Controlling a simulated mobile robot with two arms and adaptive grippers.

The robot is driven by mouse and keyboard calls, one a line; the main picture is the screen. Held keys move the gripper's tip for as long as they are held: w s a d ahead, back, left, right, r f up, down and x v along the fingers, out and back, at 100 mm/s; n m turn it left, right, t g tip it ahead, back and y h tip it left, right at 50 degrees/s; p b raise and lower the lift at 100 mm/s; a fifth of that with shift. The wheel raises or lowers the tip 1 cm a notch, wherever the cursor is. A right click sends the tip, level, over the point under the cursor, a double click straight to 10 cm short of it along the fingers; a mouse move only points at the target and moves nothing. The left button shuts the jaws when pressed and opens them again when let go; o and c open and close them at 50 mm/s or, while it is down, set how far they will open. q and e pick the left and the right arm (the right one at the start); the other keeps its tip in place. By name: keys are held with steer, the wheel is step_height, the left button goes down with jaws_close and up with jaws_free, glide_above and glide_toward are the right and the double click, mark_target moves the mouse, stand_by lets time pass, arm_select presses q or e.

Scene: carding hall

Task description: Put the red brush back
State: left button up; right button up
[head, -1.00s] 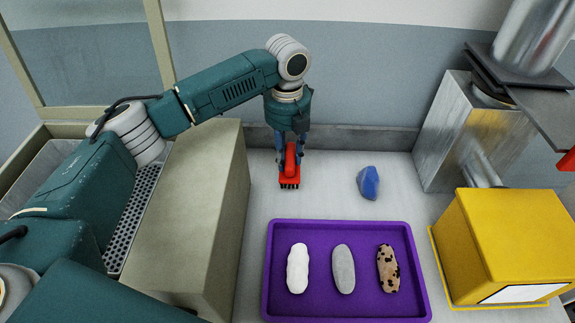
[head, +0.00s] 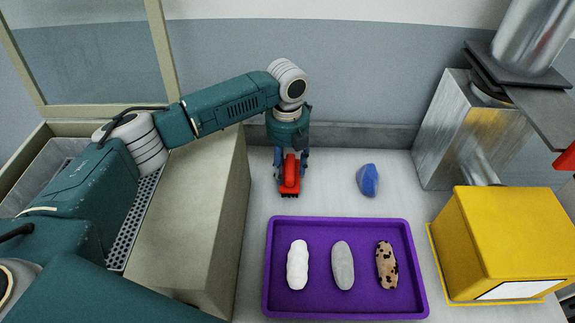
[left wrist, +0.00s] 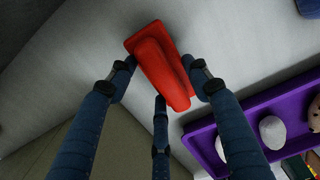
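The red brush (head: 290,176) is on the grey worktop, behind the left part of the purple tray. Its dark bristles show as a thin strip at its near end. My left gripper (head: 291,162) points down at it, fingers on either side. In the left wrist view the red brush (left wrist: 163,70) lies between the blue fingers of my left gripper (left wrist: 158,72), which look spread, with small gaps beside its handle. Whether a fingertip touches its base is hard to tell. My right gripper is out of view.
The purple tray (head: 346,309) holds a white, a grey and a speckled oblong piece. A blue stone-like lump (head: 367,180) lies right of the brush. A beige block (head: 195,215) stands left, a yellow box (head: 505,235) right. The worktop between brush and lump is clear.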

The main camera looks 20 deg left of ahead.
mark_target(288, 165)
arm_select(q)
step_height(288, 165, up, 12)
steer(key=b, duration=0.2)
steer(key=shift+r+b, duration=0.2)
steer(key=shift+b, duration=0.15)
stand_by(0.5)
